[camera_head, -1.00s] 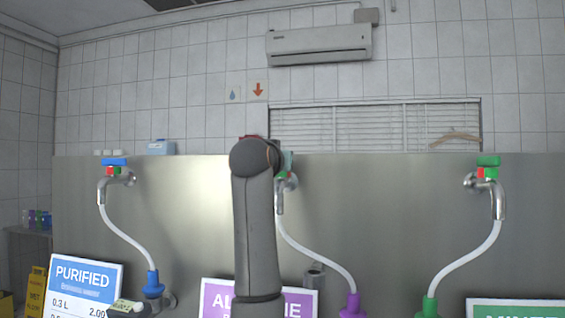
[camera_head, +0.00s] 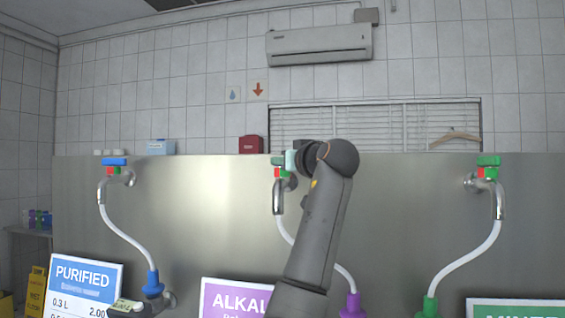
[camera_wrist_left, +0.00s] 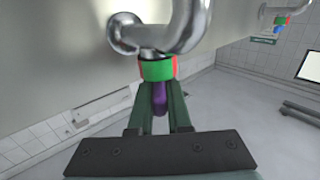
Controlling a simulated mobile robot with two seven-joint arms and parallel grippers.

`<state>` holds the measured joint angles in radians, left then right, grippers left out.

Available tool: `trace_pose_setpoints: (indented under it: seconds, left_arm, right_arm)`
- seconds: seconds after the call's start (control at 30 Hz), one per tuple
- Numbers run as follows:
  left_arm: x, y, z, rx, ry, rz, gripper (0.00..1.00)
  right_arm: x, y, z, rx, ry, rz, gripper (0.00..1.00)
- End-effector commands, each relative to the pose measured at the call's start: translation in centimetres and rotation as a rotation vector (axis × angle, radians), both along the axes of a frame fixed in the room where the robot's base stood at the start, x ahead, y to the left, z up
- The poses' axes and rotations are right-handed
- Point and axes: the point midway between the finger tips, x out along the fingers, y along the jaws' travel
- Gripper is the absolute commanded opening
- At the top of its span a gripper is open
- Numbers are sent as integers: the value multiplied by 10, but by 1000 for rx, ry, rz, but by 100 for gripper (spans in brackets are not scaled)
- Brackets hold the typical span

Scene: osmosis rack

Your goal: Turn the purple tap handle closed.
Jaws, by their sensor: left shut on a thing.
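The middle tap (camera_head: 278,196) is a chrome spout on the steel panel, with a red and green collar (camera_head: 281,172) and a white hose below it. My left gripper (camera_head: 278,160) is at the top of this tap, reaching in from the right side. In the left wrist view the two greenish fingers (camera_wrist_left: 160,106) are shut on the purple handle (camera_wrist_left: 160,92), one on each side of it. The green and red collar also shows there (camera_wrist_left: 157,69), between the handle and the chrome pipe. In the head view the fingers hide the handle. My right gripper is not in view.
A blue-handled tap (camera_head: 115,162) is at the left and a green-handled tap (camera_head: 488,161) at the right. A purple sign (camera_head: 232,298) stands below.

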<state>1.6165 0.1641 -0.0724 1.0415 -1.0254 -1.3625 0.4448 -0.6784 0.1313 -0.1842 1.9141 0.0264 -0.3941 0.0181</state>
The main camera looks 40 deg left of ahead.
Motion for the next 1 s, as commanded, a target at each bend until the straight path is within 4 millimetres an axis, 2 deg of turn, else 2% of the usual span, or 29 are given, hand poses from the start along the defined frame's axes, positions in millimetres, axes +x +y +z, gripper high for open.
trace_pose_setpoints:
  seconds: [0.5, 1.0]
  left_arm:
    - [-1, 0, 2, 1, -1, 215, 0]
    - [-1, 0, 1, 0, -3, 269, 0]
  right_arm:
    - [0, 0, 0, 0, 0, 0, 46]
    - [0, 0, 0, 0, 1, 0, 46]
